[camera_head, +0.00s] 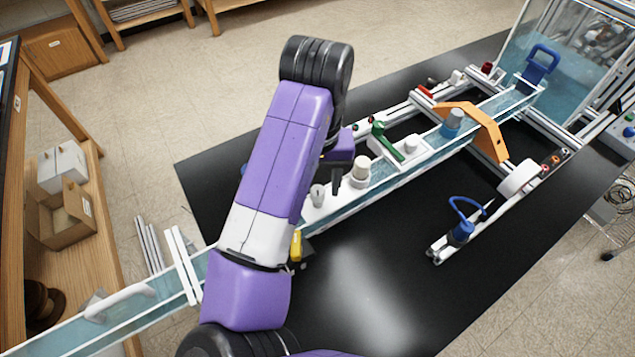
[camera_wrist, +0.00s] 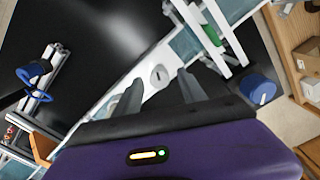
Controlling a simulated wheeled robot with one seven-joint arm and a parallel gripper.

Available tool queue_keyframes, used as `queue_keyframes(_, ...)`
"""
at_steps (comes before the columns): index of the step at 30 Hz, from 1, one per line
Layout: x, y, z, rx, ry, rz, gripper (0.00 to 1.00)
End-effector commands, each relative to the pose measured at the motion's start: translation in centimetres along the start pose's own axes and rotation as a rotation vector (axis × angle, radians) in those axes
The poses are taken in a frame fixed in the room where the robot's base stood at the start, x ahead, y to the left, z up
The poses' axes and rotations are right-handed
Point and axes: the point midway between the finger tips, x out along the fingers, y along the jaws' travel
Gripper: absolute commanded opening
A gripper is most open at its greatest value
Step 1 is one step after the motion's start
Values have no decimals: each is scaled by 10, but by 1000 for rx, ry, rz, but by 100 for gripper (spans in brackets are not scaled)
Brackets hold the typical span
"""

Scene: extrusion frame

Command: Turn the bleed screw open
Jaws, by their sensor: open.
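The likely bleed screw is a small pale round head with a slot, on the white plate of the long channel; it shows in the wrist view (camera_wrist: 158,77) and in the head view (camera_head: 317,192). My gripper (camera_wrist: 160,78) is open and empty. Its two dark fingers point at the plate, and the screw appears in the gap between their tips. I cannot tell how far the tips are from it. In the head view, my gripper (camera_head: 338,178) is partly hidden by my arm, just up and right of the screw.
A cream knob (camera_head: 361,170), a green lever (camera_head: 386,142), a blue cap (camera_head: 453,120) and an orange arch (camera_head: 485,125) stand along the channel. A blue-handled valve (camera_head: 461,230) stands right. The black tabletop (camera_head: 370,270) in front is clear.

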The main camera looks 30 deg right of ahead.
Motion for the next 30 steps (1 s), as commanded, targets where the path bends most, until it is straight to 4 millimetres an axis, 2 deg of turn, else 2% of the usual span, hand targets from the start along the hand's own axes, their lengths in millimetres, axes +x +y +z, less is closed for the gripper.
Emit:
queue_keyframes(5, -16, -1, -1, 2, 3, -4, 48)
queue_keyframes(12, -53, -1, 0, 2, 2, -4, 48)
queue_keyframes(16, -68, -1, 0, 1, 2, -3, 48)
queue_keyframes(21, -76, 0, 0, 0, 0, -1, 48)
queue_keyframes(30, -77, 0, 0, 0, 0, 0, 48)
